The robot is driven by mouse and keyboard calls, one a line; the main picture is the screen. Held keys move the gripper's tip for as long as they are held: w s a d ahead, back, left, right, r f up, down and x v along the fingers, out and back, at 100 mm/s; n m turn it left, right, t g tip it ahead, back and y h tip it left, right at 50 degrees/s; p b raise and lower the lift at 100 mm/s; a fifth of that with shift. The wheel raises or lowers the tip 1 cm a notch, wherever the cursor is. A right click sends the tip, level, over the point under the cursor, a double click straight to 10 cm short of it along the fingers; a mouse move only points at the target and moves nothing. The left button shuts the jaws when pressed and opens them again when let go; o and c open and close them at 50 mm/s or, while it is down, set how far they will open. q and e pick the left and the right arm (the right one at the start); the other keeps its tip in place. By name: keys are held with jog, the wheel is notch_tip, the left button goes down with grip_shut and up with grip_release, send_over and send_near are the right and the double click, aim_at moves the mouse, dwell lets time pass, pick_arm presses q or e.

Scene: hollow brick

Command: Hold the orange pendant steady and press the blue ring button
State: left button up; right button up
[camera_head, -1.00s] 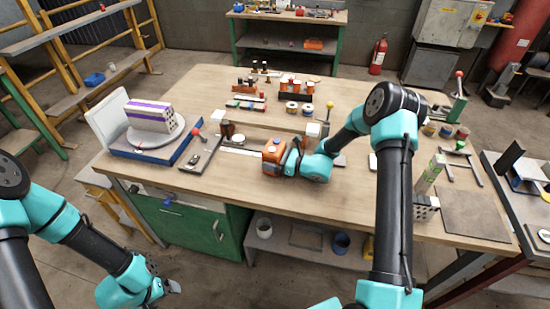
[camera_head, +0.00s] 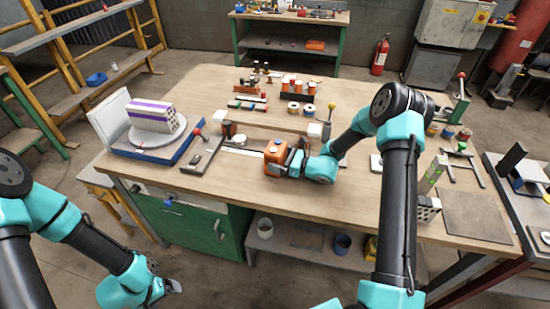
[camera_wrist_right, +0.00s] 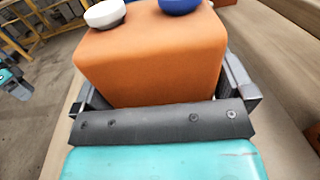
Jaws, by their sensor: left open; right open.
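The orange pendant (camera_head: 277,153) stands near the front edge of the wooden bench in the head view. In the right wrist view the pendant (camera_wrist_right: 155,60) fills the middle, with a white button (camera_wrist_right: 105,13) and a blue button (camera_wrist_right: 180,4) on its top, cut by the frame edge. My right gripper (camera_head: 289,160) is open, with one finger on each side of the pendant's lower part; I cannot tell if they touch it. My left gripper (camera_head: 174,287) is open and empty, low in front of the bench and well away from the pendant.
A purple-striped hollow brick (camera_head: 152,115) sits on a round turntable (camera_head: 158,137) at the left of the bench (camera_head: 345,195). Racks of small parts (camera_head: 297,90) stand behind the pendant. Bare bench lies right of centre.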

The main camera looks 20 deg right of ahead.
aim_at(279, 148)
jog(key=v, duration=1.6)
jog(key=shift+s, duration=0.1)
jog(key=shift+a+r, duration=0.15)
jog(key=shift+r, duration=0.35)
notch_tip(279, 148, up, 11)
jog(key=g+h, duration=0.3)
jog(key=shift+w+a+f, duration=0.25)
jog(key=shift+w, duration=0.1)
jog(key=x, duration=1.7)
jog(key=shift+w+f, duration=0.25)
jog(key=shift+f, duration=0.05)
